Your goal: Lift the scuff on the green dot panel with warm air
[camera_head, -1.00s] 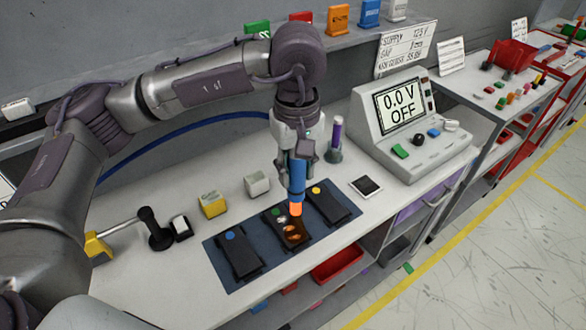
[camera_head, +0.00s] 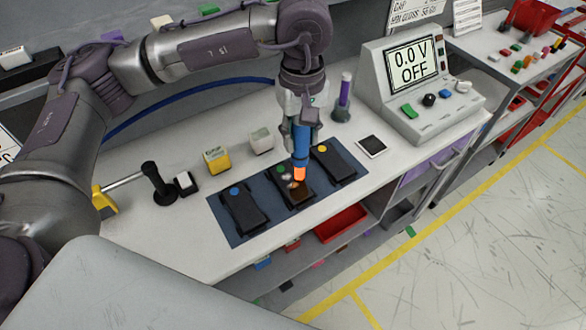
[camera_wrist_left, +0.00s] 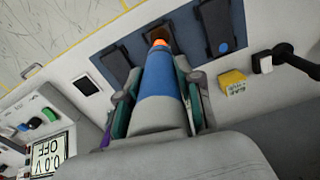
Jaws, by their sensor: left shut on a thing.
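The green dot panel (camera_head: 299,198) is a dark slab, the middle one of three on a blue mat (camera_head: 233,236). A brownish, pale-flecked patch shows on its face, partly hidden by the tool tip. My left gripper (camera_head: 301,116) is shut on a blue warm-air tool (camera_head: 301,139) with a glowing orange nozzle, which points down just above the panel's far part. In the left wrist view, the tool (camera_wrist_left: 160,80) lies between the fingers and covers part of the panel (camera_wrist_left: 157,33). I cannot tell whether the nozzle touches it. My right gripper is not in view.
The blue dot panel (camera_head: 245,212) and yellow dot panel (camera_head: 336,166) flank it closely. Yellow (camera_head: 216,161) and white (camera_head: 261,141) blocks stand behind. A dark-faced white pad (camera_head: 371,146) lies right.

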